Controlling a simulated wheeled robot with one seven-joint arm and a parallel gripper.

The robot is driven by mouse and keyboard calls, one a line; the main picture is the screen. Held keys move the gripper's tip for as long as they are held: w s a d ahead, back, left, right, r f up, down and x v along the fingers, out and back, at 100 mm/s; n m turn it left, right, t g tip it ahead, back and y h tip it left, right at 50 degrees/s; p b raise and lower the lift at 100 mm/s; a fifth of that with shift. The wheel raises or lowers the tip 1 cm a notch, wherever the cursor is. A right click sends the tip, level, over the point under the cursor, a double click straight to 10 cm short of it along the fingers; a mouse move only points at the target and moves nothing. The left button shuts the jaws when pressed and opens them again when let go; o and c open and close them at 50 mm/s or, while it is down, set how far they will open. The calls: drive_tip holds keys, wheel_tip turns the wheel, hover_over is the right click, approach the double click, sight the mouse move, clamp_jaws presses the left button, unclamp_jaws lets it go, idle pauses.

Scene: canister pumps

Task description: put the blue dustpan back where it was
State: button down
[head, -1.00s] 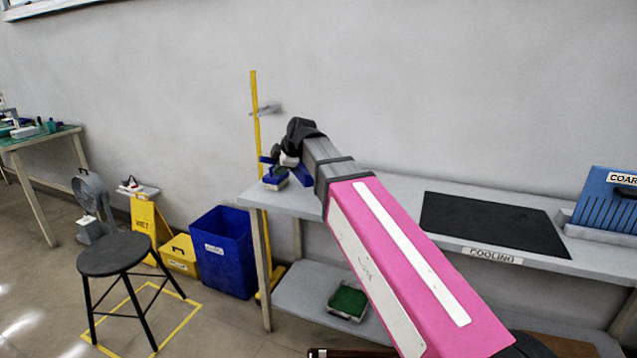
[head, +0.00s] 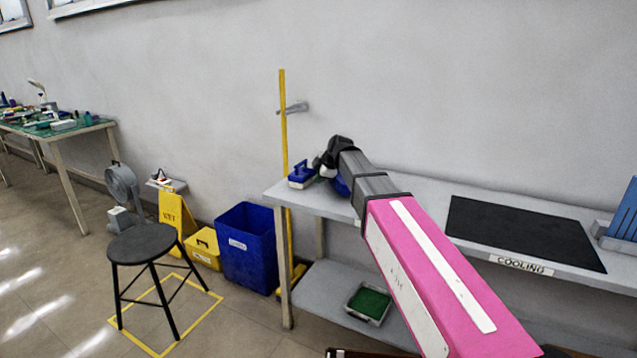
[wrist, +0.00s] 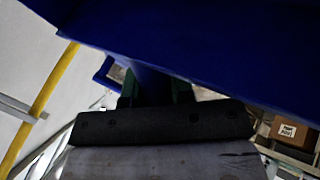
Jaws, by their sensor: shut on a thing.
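The blue dustpan fills the top of the wrist view (wrist: 210,40), close to the camera, with its handle side between my fingers. In the head view only a small blue part of it (head: 341,186) shows beside my arm, above the left end of the grey bench (head: 410,197). My gripper (head: 325,163) is shut on the dustpan; its fingers (wrist: 157,92) are partly hidden in the wrist view. I cannot tell whether the dustpan touches the bench. A blue block with a handle (head: 301,175) sits at the bench's left end, just left of my gripper.
A yellow pole (head: 284,150) stands in a wall clip (head: 294,107) behind the bench's left end. A blue bin (head: 248,250), yellow bucket (head: 203,248), yellow sign (head: 175,213) and black stool (head: 142,245) stand left. A black cooling mat (head: 520,233) lies right on the bench.

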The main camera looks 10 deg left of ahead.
drive_tip(key=shift+f, duration=1.15)
drive_tip(key=c, duration=1.3)
unclamp_jaws()
drive_tip(key=shift+f, duration=0.1)
drive_tip(key=shift+o, duration=0.2)
drive_tip(key=v, duration=1.2)
